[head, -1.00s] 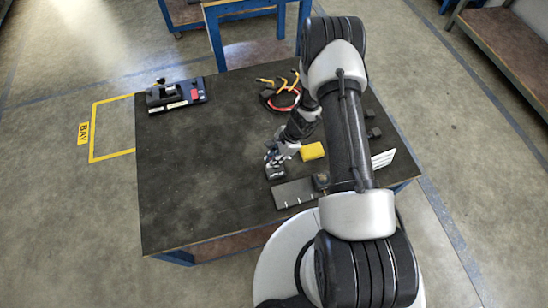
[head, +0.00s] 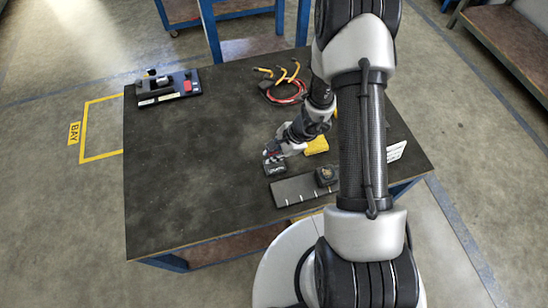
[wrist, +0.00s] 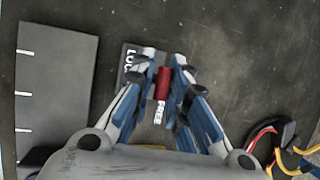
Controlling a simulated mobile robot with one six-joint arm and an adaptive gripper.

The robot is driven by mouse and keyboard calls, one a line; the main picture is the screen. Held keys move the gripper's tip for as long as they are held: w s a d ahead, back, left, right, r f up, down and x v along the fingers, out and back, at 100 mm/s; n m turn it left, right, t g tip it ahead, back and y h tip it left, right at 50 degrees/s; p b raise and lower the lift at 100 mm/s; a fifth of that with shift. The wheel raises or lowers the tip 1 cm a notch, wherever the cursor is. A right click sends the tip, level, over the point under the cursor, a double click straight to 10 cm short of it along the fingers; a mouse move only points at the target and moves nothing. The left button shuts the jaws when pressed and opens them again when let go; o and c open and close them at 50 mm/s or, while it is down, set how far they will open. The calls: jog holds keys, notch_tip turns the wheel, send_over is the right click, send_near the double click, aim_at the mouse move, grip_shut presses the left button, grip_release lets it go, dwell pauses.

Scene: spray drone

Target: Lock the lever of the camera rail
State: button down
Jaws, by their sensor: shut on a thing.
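A small black block (head: 275,169) with white lettering lies on the dark table, under my gripper (head: 271,153) in the head view. In the wrist view the block (wrist: 130,80) carries a partly covered label that begins "LO" at its upper left and "FREE" near its lower edge. A red lever (wrist: 162,83) stands on it, with its lower end by the "FREE" label. The two fingers of my gripper (wrist: 164,70) are closed on the lever, one on each side. The fingers hide part of the block.
A grey plate with white marks (head: 292,190) and a small black item (head: 326,176) lie nearby. A yellow block (head: 316,146) is right of my gripper, cables (head: 285,90) behind.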

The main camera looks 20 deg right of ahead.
jog(key=shift+w+r, duration=0.2)
jog(key=shift+w, duration=0.1)
jog(key=c, duration=1.9)
grip_release()
jog(key=shift+c, duration=0.2)
jog(key=shift+o, duration=1.4)
jog(key=shift+s+f, duration=0.15)
jog(key=v, duration=1.2)
jog(key=shift+s, duration=0.1)
